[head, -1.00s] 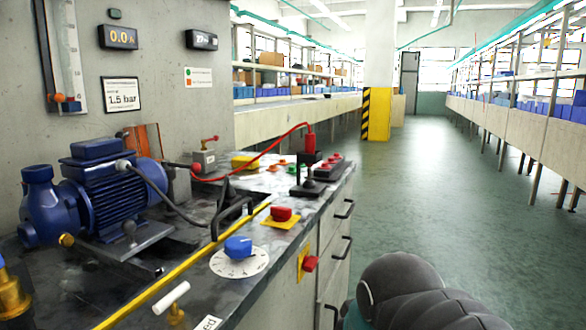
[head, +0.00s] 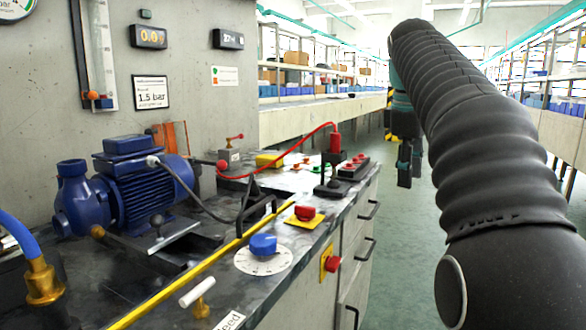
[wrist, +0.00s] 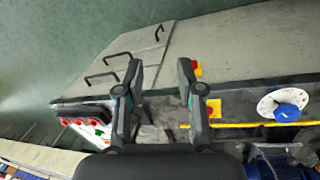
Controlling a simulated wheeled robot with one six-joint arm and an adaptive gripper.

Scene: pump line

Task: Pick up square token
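Several small coloured pieces, orange and green, lie on a pale patch (head: 284,172) at the bench's far end. They are too small to tell which is the square token. My gripper (head: 405,178) hangs pointing down in the head view, right of the bench and above the floor. In the wrist view my gripper (wrist: 160,85) has its two fingers well apart, with nothing between them. There the pale patch with small coloured pieces (wrist: 98,128) shows left of the fingers, partly hidden by my gripper.
A red-button box (head: 354,166), a black stand with a red plug (head: 335,165) and red cable, a yellow block (head: 270,160), a red knob (head: 305,212) and a blue dial (head: 263,244) stand on the bench. A blue pump (head: 130,185) is at left. Floor at right is open.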

